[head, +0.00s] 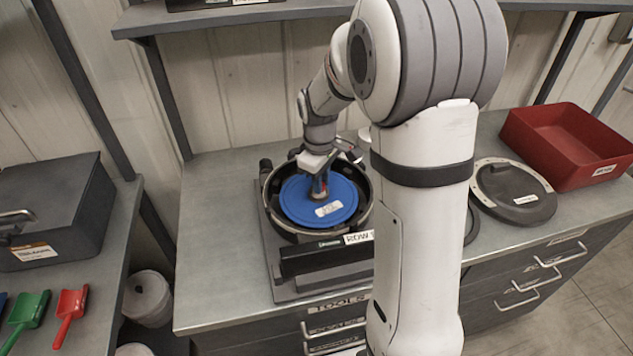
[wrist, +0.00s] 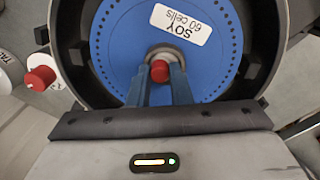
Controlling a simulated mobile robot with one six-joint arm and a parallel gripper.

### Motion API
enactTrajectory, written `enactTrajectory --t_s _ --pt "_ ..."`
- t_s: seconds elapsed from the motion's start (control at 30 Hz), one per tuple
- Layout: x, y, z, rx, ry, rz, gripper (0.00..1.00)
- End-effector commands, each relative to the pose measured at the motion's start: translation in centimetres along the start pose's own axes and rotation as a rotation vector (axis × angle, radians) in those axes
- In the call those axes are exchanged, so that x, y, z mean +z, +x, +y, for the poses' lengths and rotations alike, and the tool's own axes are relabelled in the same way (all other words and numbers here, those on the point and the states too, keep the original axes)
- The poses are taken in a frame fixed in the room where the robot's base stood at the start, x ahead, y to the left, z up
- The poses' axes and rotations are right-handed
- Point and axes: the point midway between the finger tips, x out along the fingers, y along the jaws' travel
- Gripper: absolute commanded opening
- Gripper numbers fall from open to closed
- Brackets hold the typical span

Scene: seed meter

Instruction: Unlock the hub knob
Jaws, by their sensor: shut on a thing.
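The seed meter (head: 268,205) sits on the grey bench with its housing open. A blue seed disc (head: 298,205) lies inside it, with a white label that reads "SOY 60 cells" in the wrist view (wrist: 181,25). The red hub knob (wrist: 160,71) stands at the disc's centre on a grey hub. My gripper (wrist: 160,85) is above the disc, its two fingers on either side of the knob and shut on it. In the head view my gripper (head: 319,190) hides most of the knob.
A dark round cover (head: 510,190) lies on the bench to the right, before a red bin (head: 570,150). A second red knob (wrist: 40,78) shows beside the housing in the wrist view. Red (head: 70,310) and green (head: 28,310) scoops lie on the left bench near a grey case (head: 50,205).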

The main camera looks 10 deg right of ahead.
Motion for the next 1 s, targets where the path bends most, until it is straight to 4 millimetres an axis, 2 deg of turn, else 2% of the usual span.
enactTrajectory --t_s 0.5,1.0 --pt "0.03 0.02 0.06 0.002 -0.443 0.024 0.00" --pt "0.05 -0.06 0.07 0.002 -0.621 0.033 0.00"
